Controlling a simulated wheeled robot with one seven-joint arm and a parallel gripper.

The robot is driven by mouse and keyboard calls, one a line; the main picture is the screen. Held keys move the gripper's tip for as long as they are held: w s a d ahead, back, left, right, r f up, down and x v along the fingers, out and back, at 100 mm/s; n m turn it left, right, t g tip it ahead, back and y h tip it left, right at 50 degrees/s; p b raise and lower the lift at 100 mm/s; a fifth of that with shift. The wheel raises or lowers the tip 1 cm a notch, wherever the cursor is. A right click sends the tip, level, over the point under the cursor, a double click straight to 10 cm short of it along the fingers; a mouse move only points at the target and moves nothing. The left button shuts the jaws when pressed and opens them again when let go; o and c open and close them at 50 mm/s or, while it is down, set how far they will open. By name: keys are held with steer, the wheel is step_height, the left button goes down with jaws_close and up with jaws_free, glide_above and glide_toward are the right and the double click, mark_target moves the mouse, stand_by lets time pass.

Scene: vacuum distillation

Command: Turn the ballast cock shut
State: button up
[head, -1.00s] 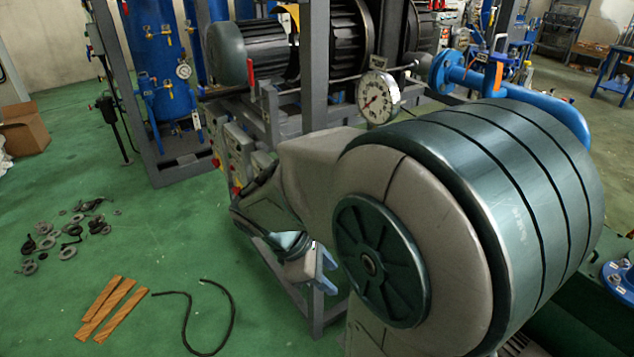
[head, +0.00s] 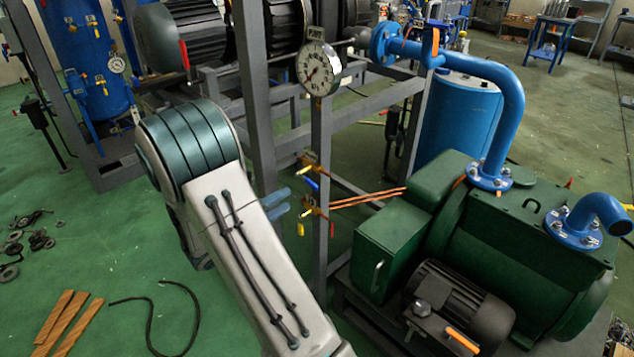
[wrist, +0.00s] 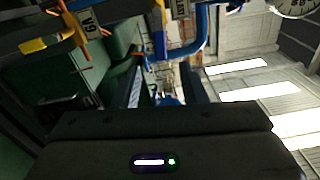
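Two small brass cocks are on the grey frame post: the upper one (head: 311,162) has a blue handle, the lower one (head: 309,204) a yellow handle hanging down. In the wrist view a yellow-handled cock (wrist: 40,44) shows at upper left, near a tag reading V9. My gripper (head: 286,200) has its blue fingers apart, with nothing seen between them. It appears left of the two cocks in the head view, not visibly touching either. My arm hides part of the frame.
A pressure gauge (head: 318,68) sits above the cocks on the post. A green pump (head: 525,240) with a dark motor (head: 460,305) stands to the right, blue pipe (head: 513,100) above it. Wooden strips (head: 66,322) and a black hose (head: 190,310) lie on the floor.

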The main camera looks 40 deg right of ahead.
mark_target(310, 185)
steer(key=d, duration=0.8)
steer(key=w+d, duration=0.1)
steer(key=d, duration=0.3)
steer(key=shift+d, duration=0.1)
jaws_close()
